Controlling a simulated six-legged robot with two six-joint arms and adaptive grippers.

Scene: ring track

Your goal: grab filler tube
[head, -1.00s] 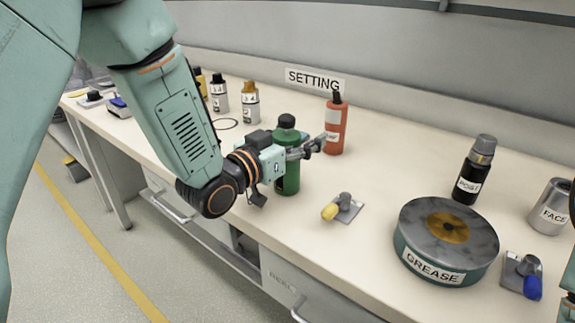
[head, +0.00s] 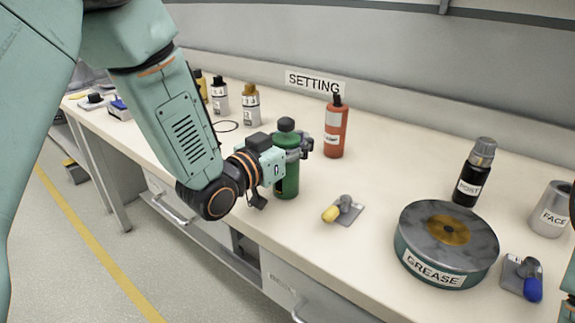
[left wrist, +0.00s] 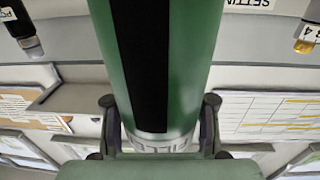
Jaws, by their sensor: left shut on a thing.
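A green tube (head: 287,178) with a dark cap stands upright near the front edge of the bench in the head view. My left gripper (head: 300,147) is shut on its upper part, coming from the left. In the left wrist view the green tube (left wrist: 188,60), with a broad black stripe, fills the middle. The fingers of my left gripper (left wrist: 160,125) lie on both sides of it. I cannot tell whether the tube's base touches the bench.
An orange bottle (head: 335,130) stands just behind the tube. A yellow-handled fitting (head: 345,210) lies to its right, then a round grease tin (head: 446,245) and a dark bottle (head: 474,172). Several small bottles stand behind my left arm. The bench (head: 390,150) is clear between the orange and dark bottles.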

